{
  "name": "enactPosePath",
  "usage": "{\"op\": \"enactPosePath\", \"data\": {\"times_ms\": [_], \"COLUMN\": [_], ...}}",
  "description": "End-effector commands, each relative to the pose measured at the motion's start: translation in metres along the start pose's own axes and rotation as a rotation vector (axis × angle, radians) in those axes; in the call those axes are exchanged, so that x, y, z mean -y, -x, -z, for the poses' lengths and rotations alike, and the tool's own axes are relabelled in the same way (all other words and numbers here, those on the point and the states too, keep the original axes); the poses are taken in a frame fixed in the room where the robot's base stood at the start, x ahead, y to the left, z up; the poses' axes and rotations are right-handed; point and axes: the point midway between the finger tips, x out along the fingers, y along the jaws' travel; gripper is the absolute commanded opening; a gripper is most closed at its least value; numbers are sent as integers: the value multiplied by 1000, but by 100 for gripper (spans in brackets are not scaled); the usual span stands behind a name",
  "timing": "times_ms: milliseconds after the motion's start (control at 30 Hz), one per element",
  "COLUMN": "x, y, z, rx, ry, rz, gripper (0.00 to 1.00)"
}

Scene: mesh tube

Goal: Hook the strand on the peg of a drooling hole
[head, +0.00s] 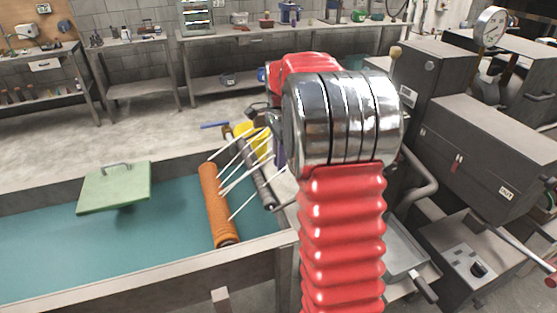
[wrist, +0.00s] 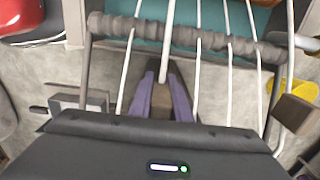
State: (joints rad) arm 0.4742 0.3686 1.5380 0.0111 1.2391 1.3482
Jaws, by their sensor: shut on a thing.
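Several white strands (head: 240,164) run over a long grey roller (head: 263,185) toward an orange ribbed roller (head: 215,200) in the head view. In the wrist view the strands cross the same grey roller (wrist: 255,47). My gripper (wrist: 162,80) has purple fingers, shut on one white strand (wrist: 168,42) that runs up from between the fingertips and past the roller. Other strands pass on both sides of the fingers, apart from them. In the head view my red arm hides most of the gripper. I cannot make out a drooling hole or its peg in either view.
A trough with a teal inside (head: 50,232) holds the orange roller. A green lidded panel (head: 115,187) lies at its left. Dark machine boxes (head: 480,150) stand close on the right. A yellow container (head: 249,136) is behind the roller; it also shows in the wrist view (wrist: 303,88).

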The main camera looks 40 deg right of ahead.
Motion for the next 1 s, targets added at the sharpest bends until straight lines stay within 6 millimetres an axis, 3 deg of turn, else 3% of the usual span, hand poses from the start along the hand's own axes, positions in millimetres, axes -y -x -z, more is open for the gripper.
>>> {"op": "enactPosePath", "data": {"times_ms": [1000], "x": [0], "y": [-9], "z": [0], "rx": [0], "ry": [1], "rz": [0], "gripper": [0]}}
